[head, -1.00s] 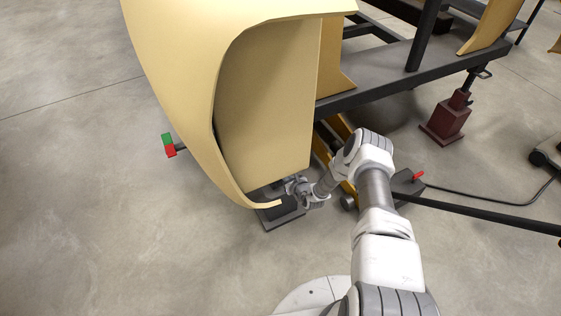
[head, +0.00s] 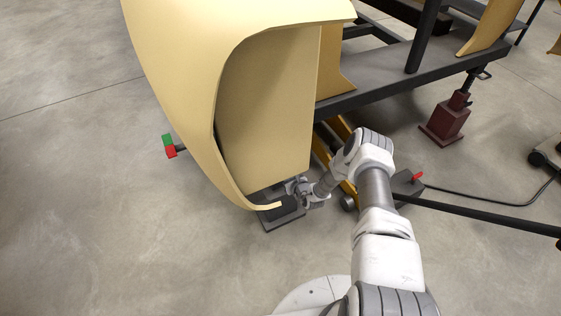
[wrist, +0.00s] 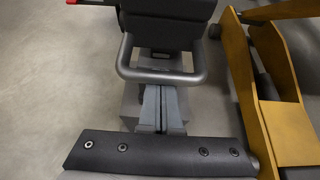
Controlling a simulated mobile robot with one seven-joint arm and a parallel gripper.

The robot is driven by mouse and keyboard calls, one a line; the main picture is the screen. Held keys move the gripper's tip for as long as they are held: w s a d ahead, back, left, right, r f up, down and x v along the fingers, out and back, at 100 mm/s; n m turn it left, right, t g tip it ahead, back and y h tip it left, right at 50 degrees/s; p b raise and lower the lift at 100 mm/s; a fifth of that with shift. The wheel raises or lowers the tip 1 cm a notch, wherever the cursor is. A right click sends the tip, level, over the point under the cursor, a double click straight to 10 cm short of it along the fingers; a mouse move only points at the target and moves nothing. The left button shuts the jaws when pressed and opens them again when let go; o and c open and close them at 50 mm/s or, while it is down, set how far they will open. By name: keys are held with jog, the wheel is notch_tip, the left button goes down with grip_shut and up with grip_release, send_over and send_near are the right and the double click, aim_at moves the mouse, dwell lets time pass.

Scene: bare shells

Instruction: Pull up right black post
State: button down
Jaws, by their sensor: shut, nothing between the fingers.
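A black post (wrist: 165,22) stands at the top middle of the wrist view, with a grey loop handle (wrist: 160,76) on its near side. My gripper (wrist: 161,92) is shut and empty, its two grey fingers side by side with their tips at the handle's lower bar. I cannot tell whether they touch it. In the head view my gripper (head: 297,187) is beside the dark stand (head: 285,221) on the floor under the tan shell (head: 170,70). The shell and my wrist partly hide the stand and post there.
The shell's curved lower edge is close to my gripper. A yellow frame (wrist: 270,80) stands just right of it. A dark red jack stand (head: 445,120) and a dark beam (head: 390,85) are at right. A black bar (head: 480,213) crosses low at right.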

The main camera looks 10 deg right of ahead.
jog(key=shift+w+r+p, duration=0.15)
jog(key=shift+r+p, duration=4)
jog(key=shift+r, duration=1.25)
jog(key=shift+f+b, duration=1.2)
jog(key=shift+f, duration=0.3)
jog(key=s+d+p, duration=0.2)
jog(key=s+p, duration=0.2)
jog(key=s, duration=0.4)
jog(key=shift+s+d, duration=0.4)
